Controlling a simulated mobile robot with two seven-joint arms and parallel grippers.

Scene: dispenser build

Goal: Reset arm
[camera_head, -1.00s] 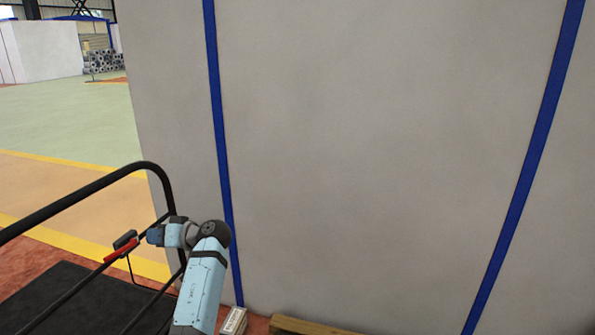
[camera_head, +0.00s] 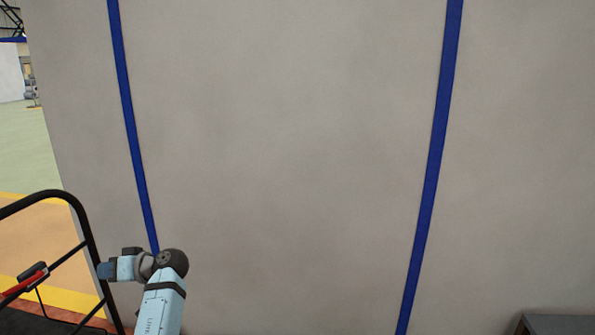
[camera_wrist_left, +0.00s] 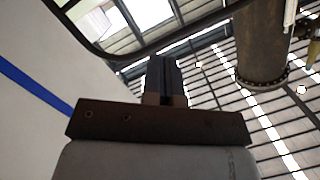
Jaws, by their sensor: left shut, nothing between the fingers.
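My left arm's light blue links (camera_head: 160,305) rise from the bottom left in the head view, with the dark wrist joint bent to the left beside the cart frame. The hand end is small there and its fingers are hard to make out. In the left wrist view my left gripper (camera_wrist_left: 164,78) points up toward the roof, its two dark fingers together and nothing between them. My right gripper is in neither view.
A large grey wall (camera_head: 290,150) with blue vertical strips fills most of the head view. A black tubular cart frame (camera_head: 45,196) with a red-handled item (camera_head: 25,283) stands at the left. A dark edge (camera_head: 555,323) shows at bottom right. Open floor (camera_head: 30,155) lies far left.

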